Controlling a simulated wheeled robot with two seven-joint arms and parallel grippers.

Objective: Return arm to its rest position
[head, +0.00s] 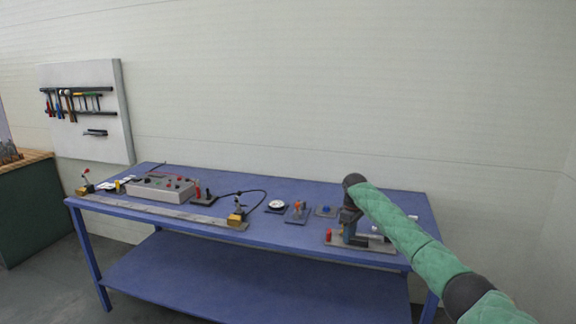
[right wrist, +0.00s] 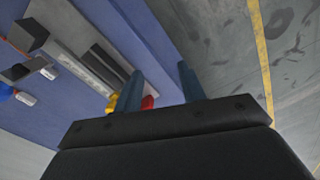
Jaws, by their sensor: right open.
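My right arm, in a green quilted sleeve, reaches in from the lower right in the head view. My left gripper is not in view.
A grey control box (head: 160,189), a long metal bar (head: 165,212), a white dial (head: 277,205) and several small devices stand on the table. A tool board (head: 92,135) hangs on the wall. In the right wrist view, bare floor (right wrist: 220,40) lies beyond the table edge.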

